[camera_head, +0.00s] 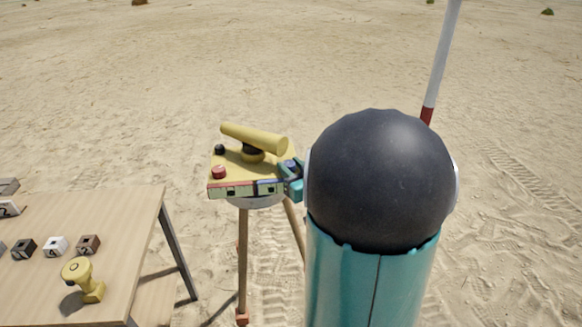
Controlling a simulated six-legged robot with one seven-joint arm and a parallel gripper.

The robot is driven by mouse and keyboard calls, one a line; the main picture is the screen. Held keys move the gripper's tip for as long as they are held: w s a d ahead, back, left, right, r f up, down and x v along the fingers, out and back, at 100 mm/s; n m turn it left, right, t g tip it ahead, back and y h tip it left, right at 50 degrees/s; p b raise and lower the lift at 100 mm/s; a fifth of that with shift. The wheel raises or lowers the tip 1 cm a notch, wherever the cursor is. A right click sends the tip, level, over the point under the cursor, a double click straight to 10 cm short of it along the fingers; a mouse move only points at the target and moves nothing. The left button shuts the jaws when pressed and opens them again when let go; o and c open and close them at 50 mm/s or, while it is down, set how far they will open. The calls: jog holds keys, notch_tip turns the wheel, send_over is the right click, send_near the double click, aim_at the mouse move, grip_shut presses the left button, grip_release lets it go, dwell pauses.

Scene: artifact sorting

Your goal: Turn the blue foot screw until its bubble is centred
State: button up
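A yellow levelling instrument (232,167) with a yellow telescope tube (254,138) on top stands on a wooden tripod (243,250). A red foot screw (218,172) and a black foot screw (220,149) show on its left side. The blue foot screw (291,164) is at its right side, partly covered by my gripper (288,172). My gripper's teal fingers are at the blue screw; whether they grip it is too small to tell. Red-edged and blue-edged vials are on the front face; the blue-edged vial (268,188) is too small to read its bubble.
A wooden table (120,225) stands at the left with several small lettered cubes (56,246) and a yellow knobbed object (82,278). A red and white pole (437,65) rises behind my arm. My dark-jointed teal arm hides the right middle. Open sand lies behind.

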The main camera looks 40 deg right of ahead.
jog(key=shift+f, duration=0.15)
jog(key=shift+c, duration=0.9)
jog(key=shift+n+y, duration=0.3)
jog(key=shift+y, duration=0.1)
jog(key=y, duration=0.1)
jog(key=n+y, duration=0.1)
jog(key=shift+d+f+n+y, duration=0.1)
jog(key=shift+d+n+y, duration=0.15)
jog(key=shift+n+y, duration=0.05)
jog(key=n+y, duration=0.1)
jog(key=y, duration=0.1)
jog(key=n+g+y, duration=0.1)
jog(key=n+y, duration=0.1)
jog(key=y, duration=0.1)
jog(key=n+y, duration=0.2)
jog(key=shift+w+d+y, duration=0.1)
jog(key=shift+d+y, duration=0.25)
jog(key=shift+y, duration=0.05)
jog(key=n+g+y, duration=0.3)
jog(key=g+y, duration=0.1)
jog(key=n+g+y, duration=0.1)
jog(key=n+y, duration=0.1)
jog(key=shift+w+d+n+g+y, duration=0.2)
jog(key=shift+d+n+g+y, duration=0.1)
jog(key=shift+g, duration=0.1)
jog(key=shift+w+n+g+y, duration=0.15)
jog(key=shift+n+g+y, duration=0.95)
jog(key=shift+n+g, duration=0.65)
jog(key=shift+a+g, duration=0.1)
jog(key=shift+g, duration=0.35)
